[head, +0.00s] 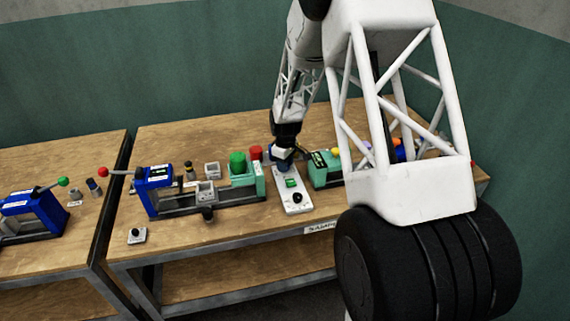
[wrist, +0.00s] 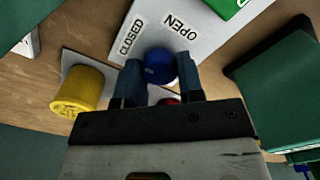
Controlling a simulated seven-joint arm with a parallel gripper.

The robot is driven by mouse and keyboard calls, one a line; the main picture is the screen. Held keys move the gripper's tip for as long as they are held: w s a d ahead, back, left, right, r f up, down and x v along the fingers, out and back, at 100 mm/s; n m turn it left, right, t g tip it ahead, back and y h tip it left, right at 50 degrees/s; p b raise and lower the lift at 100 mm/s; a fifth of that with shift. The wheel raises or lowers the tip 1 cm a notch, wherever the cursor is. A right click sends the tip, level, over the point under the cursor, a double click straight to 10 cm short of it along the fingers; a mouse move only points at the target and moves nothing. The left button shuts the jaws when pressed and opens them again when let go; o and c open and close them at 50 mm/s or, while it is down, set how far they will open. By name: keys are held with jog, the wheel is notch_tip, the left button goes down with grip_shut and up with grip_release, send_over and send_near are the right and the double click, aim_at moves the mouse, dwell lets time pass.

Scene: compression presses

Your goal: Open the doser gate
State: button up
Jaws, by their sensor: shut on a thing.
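The doser is a long white unit (head: 292,200) with a green display and a black knob, on the table in the head view. In the wrist view, its white plate (wrist: 205,45) carries the labels CLOSED (wrist: 131,37) and OPEN (wrist: 181,34). A round blue knob (wrist: 160,64) sits between and just below the two labels. My gripper (wrist: 160,76) is shut on the blue knob, one finger on each side. In the head view my gripper (head: 283,160) is at the doser's far end, where the knob is mostly hidden.
A blue and green press (head: 215,199) stands left of the doser, a green unit (head: 321,171) close on its right. The wrist view shows a yellow cylinder (wrist: 78,93) at left and a green block (wrist: 280,85) at right. A red thing (wrist: 168,101) is partly hidden by my gripper.

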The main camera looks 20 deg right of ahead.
jog(key=shift+m, duration=0.3)
jog(key=m, duration=0.3)
jog(key=shift+m, duration=0.4)
jog(key=m, duration=0.4)
jog(key=shift+m, duration=0.3)
jog(key=m, duration=0.4)
jog(key=shift+m, duration=2.5)
jog(key=o, duration=0.9)
jog(key=shift+r, duration=0.2)
